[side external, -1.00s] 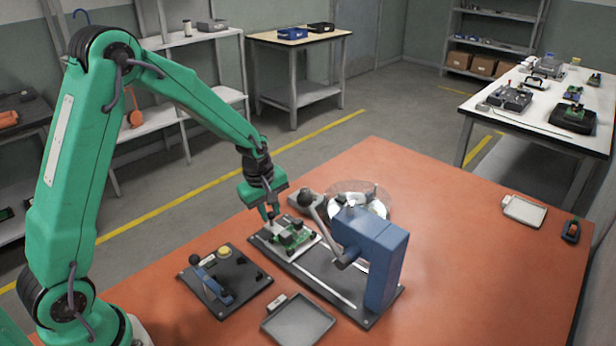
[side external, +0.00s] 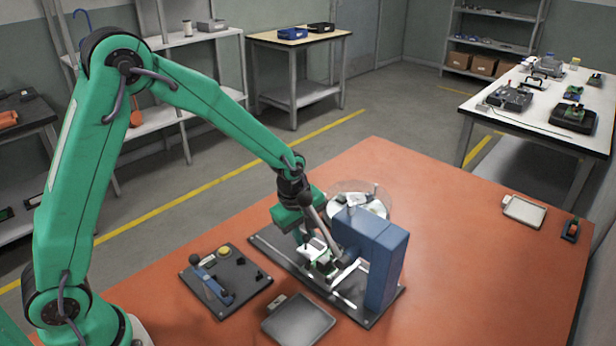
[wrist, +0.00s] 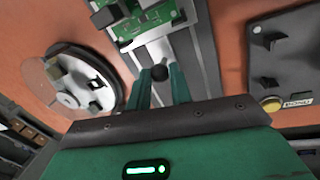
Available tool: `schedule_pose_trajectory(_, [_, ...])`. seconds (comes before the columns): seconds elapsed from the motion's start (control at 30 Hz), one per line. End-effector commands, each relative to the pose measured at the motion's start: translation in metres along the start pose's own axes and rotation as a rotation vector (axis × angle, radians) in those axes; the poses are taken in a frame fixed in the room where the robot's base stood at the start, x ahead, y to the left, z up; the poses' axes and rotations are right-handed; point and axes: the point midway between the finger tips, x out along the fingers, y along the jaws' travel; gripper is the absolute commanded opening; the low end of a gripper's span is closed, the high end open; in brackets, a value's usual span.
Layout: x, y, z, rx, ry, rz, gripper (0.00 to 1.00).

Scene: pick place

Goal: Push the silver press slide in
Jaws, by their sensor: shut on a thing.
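The silver press slide (side external: 317,246) sits on its rail, close against the blue press (side external: 384,262), and carries a green circuit board. In the wrist view the slide (wrist: 154,50) has a dark round knob (wrist: 159,73) at its near end, and the green board (wrist: 138,20) shows beyond it, cut by the top edge. My gripper (side external: 303,240) is at the slide's outer end; in the wrist view its green fingers (wrist: 160,82) are shut on the knob. The press lever and my gripper partly hide the board in the side view.
The dark press base (side external: 268,248) lies bare behind the slide. A round clear-covered dish (side external: 372,196) stands behind the press. A black switch plate (side external: 238,285) and a grey tray (side external: 298,322) lie in front.

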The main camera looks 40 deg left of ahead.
Motion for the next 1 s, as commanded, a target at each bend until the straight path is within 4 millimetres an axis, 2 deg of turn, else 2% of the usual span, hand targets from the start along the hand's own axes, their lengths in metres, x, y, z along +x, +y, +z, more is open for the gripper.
schedule_pose_trajectory(0.33, [0.0,0.0004,0.0048,-0.001,-0.002,-0.001,0.0])
schedule_pose_trajectory(0.37, [0.0,0.0003,0.0048,-0.001,-0.002,-0.002,0.23])
schedule_pose_trajectory(0.47, [0.0,0.0004,0.0047,-0.001,-0.002,-0.001,0.43])
schedule_pose_trajectory(0.83, [0.0001,0.0005,0.0034,-0.001,-0.001,0.0,0.43])
schedule_pose_trajectory(1.0, [-0.0001,-0.0006,-0.0031,-0.001,0.001,-0.001,0.43])
